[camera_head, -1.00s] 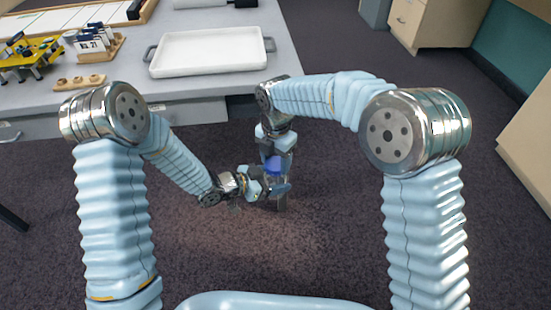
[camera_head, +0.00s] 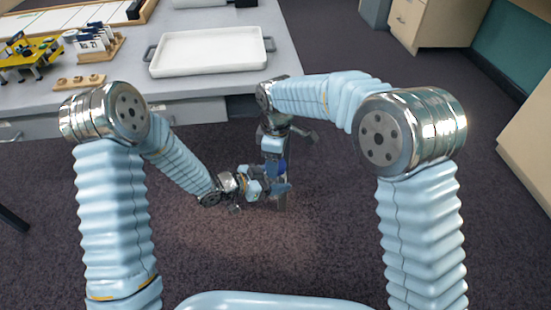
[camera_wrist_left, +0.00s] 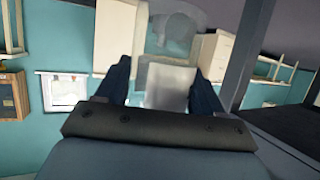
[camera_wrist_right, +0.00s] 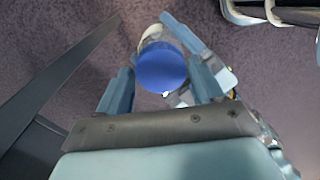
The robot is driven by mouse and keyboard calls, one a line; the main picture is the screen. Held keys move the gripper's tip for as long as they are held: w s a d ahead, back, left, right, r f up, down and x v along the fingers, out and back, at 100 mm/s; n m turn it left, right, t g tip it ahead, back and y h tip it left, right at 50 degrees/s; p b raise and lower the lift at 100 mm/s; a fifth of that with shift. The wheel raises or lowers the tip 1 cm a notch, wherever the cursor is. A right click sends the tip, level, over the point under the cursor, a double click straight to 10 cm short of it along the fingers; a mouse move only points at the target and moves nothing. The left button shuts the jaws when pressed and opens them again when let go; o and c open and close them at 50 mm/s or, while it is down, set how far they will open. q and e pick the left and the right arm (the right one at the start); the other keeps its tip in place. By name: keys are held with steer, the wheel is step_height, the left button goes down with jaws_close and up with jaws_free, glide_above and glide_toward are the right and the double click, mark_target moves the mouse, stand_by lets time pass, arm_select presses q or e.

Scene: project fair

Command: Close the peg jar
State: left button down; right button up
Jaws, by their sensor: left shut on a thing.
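The peg jar is a clear body with a round blue lid. In the left wrist view the pale, see-through jar (camera_wrist_left: 167,85) sits between the fingers of my left gripper (camera_wrist_left: 160,72), which is shut on it. In the right wrist view I look down on the blue lid (camera_wrist_right: 162,68). It lies between the fingers of my right gripper (camera_wrist_right: 158,70), close to both fingertips; I cannot tell whether they touch it. In the head view my left gripper (camera_head: 262,188) holds the jar, and my right gripper comes down from above. The lid's seating on the jar is hidden.
The grippers meet over dark carpet, in front of the grey table (camera_head: 185,92). On the table stand a white tray (camera_head: 208,55), a wooden piece with holes (camera_head: 80,82), a card holder (camera_head: 100,45) and a yellow model (camera_head: 28,55).

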steer(key=shift+o, duration=1.2)
steer(key=shift+r, duration=2.25)
steer(key=shift+c, duration=0.3)
steer(key=shift+s+a+n, duration=0.1)
steer(key=shift+s+n, duration=0.1)
steer(key=shift+n, duration=0.9)
steer(key=n, duration=0.4)
steer(key=shift+s+a+r, duration=0.1)
steer(key=shift+r, duration=0.15)
steer(key=n, duration=0.1)
steer(key=r+n, duration=0.1)
steer(key=n, duration=0.2)
steer(key=shift+r+n, duration=0.3)
steer(key=shift+r, duration=0.05)
steer(key=shift+w+d+r+n, duration=0.15)
steer(key=shift+r+n, duration=0.2)
steer(key=shift+n, duration=0.25)
steer(key=shift+w+d+r+n, duration=0.15)
steer(key=shift+r+n, duration=0.15)
steer(key=shift+n, duration=0.3)
steer(key=shift+f, duration=0.15)
